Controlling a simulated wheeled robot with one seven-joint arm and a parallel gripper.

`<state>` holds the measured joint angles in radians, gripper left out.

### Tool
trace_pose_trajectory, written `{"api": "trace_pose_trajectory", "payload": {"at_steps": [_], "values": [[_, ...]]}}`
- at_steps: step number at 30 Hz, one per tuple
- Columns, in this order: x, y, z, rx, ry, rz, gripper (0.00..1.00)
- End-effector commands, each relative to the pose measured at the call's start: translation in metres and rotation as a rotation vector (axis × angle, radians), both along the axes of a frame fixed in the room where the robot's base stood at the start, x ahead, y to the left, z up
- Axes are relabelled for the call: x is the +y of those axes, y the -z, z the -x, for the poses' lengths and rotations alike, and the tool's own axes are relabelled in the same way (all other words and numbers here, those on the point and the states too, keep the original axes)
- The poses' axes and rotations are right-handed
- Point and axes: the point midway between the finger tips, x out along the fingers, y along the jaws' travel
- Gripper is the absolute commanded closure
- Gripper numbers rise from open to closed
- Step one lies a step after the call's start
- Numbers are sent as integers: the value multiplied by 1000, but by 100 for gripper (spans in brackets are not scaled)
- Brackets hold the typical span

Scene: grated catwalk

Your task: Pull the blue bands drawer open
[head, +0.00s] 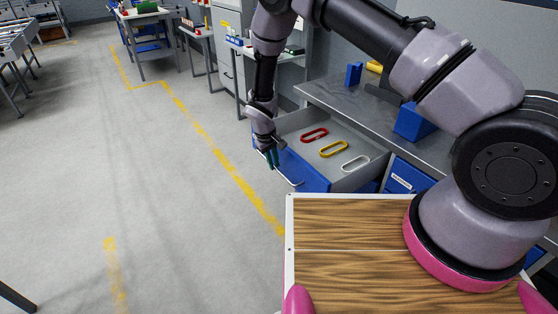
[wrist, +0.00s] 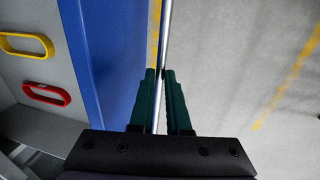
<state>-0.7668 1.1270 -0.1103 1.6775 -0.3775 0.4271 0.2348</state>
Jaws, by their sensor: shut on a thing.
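A drawer with a blue front (head: 305,173) stands pulled out from the grey workbench in the head view. Its blue front also shows in the wrist view (wrist: 105,60). A thin metal bar handle (wrist: 166,40) runs along the outside of the front. My gripper (head: 271,158) is at the handle, its green fingers closed around the bar in the wrist view (wrist: 162,80). Inside the drawer lie a red loop (head: 314,135), a yellow loop (head: 334,149) and a white loop (head: 355,164). I see no blue loop in it.
Another blue drawer front with a white label (head: 405,178) is to the right below the grey bench top (head: 350,100). Blue blocks (head: 414,122) stand on the bench. The grey floor with yellow lines is clear at left (head: 180,200).

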Motion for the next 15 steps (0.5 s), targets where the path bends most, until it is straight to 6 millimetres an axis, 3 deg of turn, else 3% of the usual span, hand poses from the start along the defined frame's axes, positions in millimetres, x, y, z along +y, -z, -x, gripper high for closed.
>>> {"api": "trace_pose_trajectory", "payload": {"at_steps": [10, 12, 13, 15], "values": [[0, 1, 2, 2, 1, 2, 100], [0, 1, 2, 2, 1, 2, 66], [0, 1, 2, 2, 1, 2, 55], [0, 1, 1, 2, 0, 1, 55]]}}
